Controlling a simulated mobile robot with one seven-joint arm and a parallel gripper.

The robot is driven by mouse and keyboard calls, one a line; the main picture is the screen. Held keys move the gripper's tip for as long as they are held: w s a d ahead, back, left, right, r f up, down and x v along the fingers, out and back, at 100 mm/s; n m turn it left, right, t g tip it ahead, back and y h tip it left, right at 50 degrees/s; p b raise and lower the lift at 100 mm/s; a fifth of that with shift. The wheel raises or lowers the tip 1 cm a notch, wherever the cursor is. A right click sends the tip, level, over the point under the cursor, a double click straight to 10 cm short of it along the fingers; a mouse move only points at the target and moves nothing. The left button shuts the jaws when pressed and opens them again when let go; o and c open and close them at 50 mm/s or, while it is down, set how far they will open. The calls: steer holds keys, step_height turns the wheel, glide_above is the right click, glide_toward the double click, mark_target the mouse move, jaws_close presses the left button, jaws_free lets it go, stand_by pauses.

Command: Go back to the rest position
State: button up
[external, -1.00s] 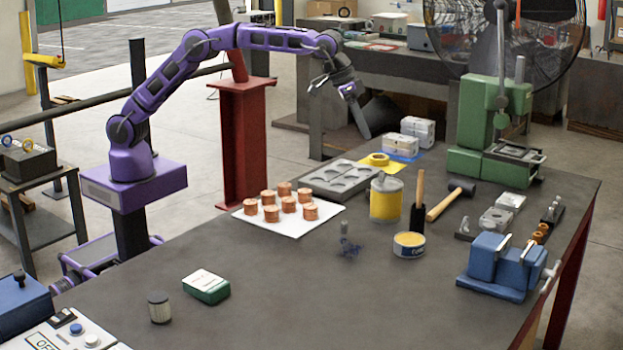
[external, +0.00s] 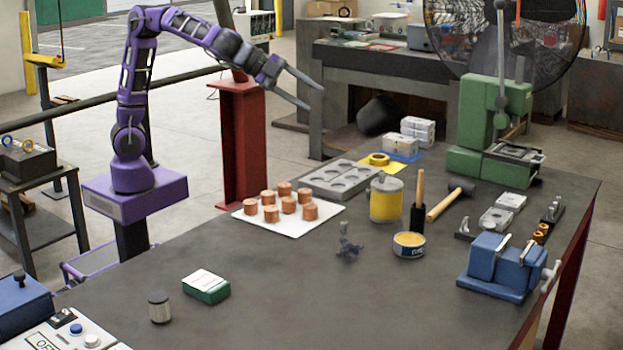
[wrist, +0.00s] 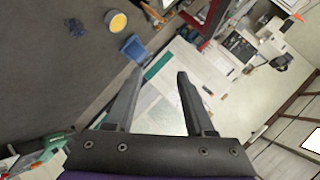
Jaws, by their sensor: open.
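My gripper (external: 314,95) is open and empty, held in the air above and behind the white sheet with the copper pieces in the external view. Its two long grey fingers point to the right and are spread apart. In the wrist view the gripper (wrist: 158,75) shows both fingers with nothing between them. My purple arm is raised and bent, with the upper part near vertical and the forearm sloping down to the right. The grey mould base (external: 343,181) with round hollows lies on the workbench below, apart from the gripper.
The workbench (external: 330,290) holds several copper pieces on a white sheet (external: 250,217), a yellow-banded can (external: 386,203), a mallet (external: 450,198), a blue vise (external: 500,265) and a green press (external: 490,125). A red column (external: 240,145) stands close beside my arm. The bench's front middle is clear.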

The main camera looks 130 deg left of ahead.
steer(key=s+d+f+m+h+b, duration=0.1)
steer(key=s+d+f+m, duration=0.3)
steer(key=d+f+m, duration=0.4)
steer(key=s+d+f+m+h, duration=0.1)
steer(key=s+d+f+m, duration=0.4)
steer(key=d, duration=0.5)
steer(key=s+a+r+n+g+y+p, duration=0.3)
steer(key=s+a+r+n+y, duration=0.15)
steer(key=s+a+n, duration=0.75)
steer(key=s+d+n+g+h+p, duration=0.2)
steer(key=s+n+h, duration=0.4)
steer(key=s, duration=0.7)
steer(key=shift+s+d+f+n, duration=0.3)
steer(key=shift+d+f+n, duration=0.1)
steer(key=shift+d+n, duration=0.45)
steer(key=shift+o, duration=0.5)
steer(key=shift+s+d+f+n+h, duration=0.15)
steer(key=shift+s+d+n+h, duration=0.2)
steer(key=shift+h, duration=0.3)
steer(key=shift+a, duration=0.1)
